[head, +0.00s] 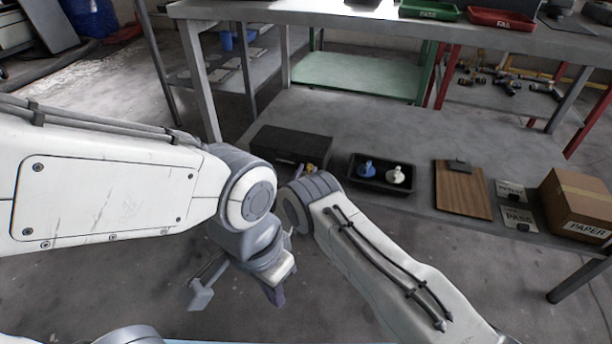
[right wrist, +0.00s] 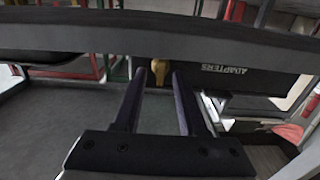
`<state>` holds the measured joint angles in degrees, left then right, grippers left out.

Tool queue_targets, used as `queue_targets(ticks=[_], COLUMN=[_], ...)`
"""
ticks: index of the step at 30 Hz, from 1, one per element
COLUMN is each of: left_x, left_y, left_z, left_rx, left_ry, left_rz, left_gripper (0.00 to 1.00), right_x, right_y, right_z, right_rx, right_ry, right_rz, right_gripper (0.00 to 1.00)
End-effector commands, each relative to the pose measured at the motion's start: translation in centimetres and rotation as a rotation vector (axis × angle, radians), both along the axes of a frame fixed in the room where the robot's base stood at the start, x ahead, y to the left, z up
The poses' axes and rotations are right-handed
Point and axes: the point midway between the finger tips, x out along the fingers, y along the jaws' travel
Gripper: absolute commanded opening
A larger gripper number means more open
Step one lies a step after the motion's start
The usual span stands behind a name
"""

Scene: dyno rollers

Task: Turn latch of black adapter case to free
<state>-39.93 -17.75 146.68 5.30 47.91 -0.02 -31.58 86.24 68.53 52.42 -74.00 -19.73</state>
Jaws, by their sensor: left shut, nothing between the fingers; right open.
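The black adapter case (head: 290,144) sits closed on the grey workbench, left of the small black tray. A brass-coloured latch (right wrist: 159,70) sits on that front. My right gripper (right wrist: 158,76) is open, its two dark fingers on either side of the latch with gaps visible; contact cannot be told. In the head view, my right wrist is at the case's front and hides most of this gripper. My left gripper (head: 276,294) is shut and empty, low over the floor before the bench.
On the bench (head: 400,143), the black tray (head: 381,187) holds a blue and a white item. The bench behind these is clear. A higher shelf holds green and red trays.

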Motion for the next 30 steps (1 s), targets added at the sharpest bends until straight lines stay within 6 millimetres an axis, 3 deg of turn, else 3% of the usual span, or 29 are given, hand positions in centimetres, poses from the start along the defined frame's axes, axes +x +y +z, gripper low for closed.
queue_targets(ticks=[8,9,12,23,30], left_x=[0.01,0.01,0.01,0.01,0.00], left_y=[0.00,0.00,0.00,-0.01,-0.01], left_z=[-0.08,-0.07,-0.07,-0.04,0.09], left_rx=[0.000,0.000,0.000,0.000,0.000], left_ry=[0.000,0.000,0.000,0.000,0.000], left_rz=[0.000,0.000,0.000,0.000,0.000], left_gripper=[0.00,0.00,0.00,0.00,0.00], right_x=[0.27,0.26,0.25,0.21,0.18], right_y=[-0.06,-0.05,-0.04,-0.05,-0.14], right_z=[0.07,0.07,0.06,0.03,0.01], right_rx=[-0.001,-0.001,-0.001,0.030,0.151], right_ry=[0.001,0.001,0.001,-0.009,-0.048], right_rz=[0.001,0.001,0.001,0.001,0.001], right_gripper=[0.41,0.37,0.00,0.00,0.00])
